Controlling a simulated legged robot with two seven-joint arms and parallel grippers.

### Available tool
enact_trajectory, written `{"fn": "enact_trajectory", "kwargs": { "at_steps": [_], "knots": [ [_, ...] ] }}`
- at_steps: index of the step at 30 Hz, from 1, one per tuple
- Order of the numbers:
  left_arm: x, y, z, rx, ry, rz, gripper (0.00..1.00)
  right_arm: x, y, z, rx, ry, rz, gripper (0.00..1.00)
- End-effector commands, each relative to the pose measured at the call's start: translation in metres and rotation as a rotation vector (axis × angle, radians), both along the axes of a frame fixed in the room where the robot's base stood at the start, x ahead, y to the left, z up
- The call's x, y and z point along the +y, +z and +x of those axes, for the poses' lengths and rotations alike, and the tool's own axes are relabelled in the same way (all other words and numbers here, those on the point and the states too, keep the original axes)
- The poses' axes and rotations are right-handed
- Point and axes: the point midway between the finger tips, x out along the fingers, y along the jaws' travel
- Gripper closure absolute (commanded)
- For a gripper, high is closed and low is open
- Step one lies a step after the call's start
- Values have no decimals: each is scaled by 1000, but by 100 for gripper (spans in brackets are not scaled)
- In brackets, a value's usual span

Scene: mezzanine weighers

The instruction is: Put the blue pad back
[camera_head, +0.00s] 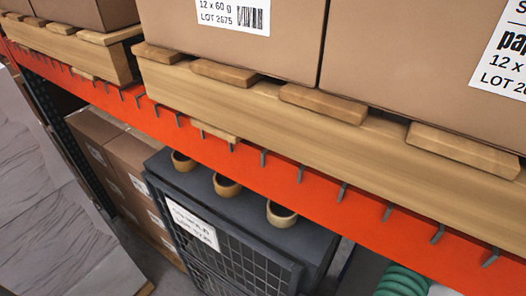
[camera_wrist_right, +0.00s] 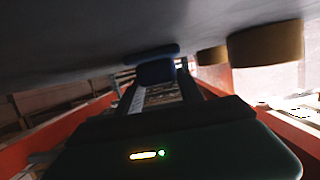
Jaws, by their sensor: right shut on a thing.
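The blue pad (camera_wrist_right: 152,52) shows small and dark in the right wrist view, close against a wide grey surface (camera_wrist_right: 70,35). My right gripper (camera_wrist_right: 156,75) is shut on it; the grip itself is small and dim in the picture. The gripper's dark body with small lights fills the lower part of that view. Neither gripper shows in the head view, and the blue pad does not show there.
In the head view, three tan cups (camera_head: 227,186) stand on a dark cage-sided unit (camera_head: 240,215) under an orange beam (camera_head: 240,155) with hooks. Cartons on wooden pallets (camera_head: 300,110) sit above. Green coils (camera_head: 402,281) lie at lower right. Tan round shapes (camera_wrist_right: 268,45) lie close right in the wrist view.

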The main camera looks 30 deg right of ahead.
Motion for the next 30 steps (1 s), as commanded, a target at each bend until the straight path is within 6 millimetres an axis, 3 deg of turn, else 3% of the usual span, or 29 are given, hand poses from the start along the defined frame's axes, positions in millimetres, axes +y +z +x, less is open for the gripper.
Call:
{"fn": "enact_trajectory", "kwargs": {
  "at_steps": [2,3,7,19,30],
  "knots": [
    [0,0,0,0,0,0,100,0,0,0,0,0,0,100],
    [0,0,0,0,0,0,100,0,0,0,1,0,0,51],
    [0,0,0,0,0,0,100,1,0,0,1,0,-1,34],
    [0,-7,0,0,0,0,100,-4,1,-8,-1,-2,-3,33],
    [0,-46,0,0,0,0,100,-36,24,-86,-1,-2,-4,33]
  ]
}}
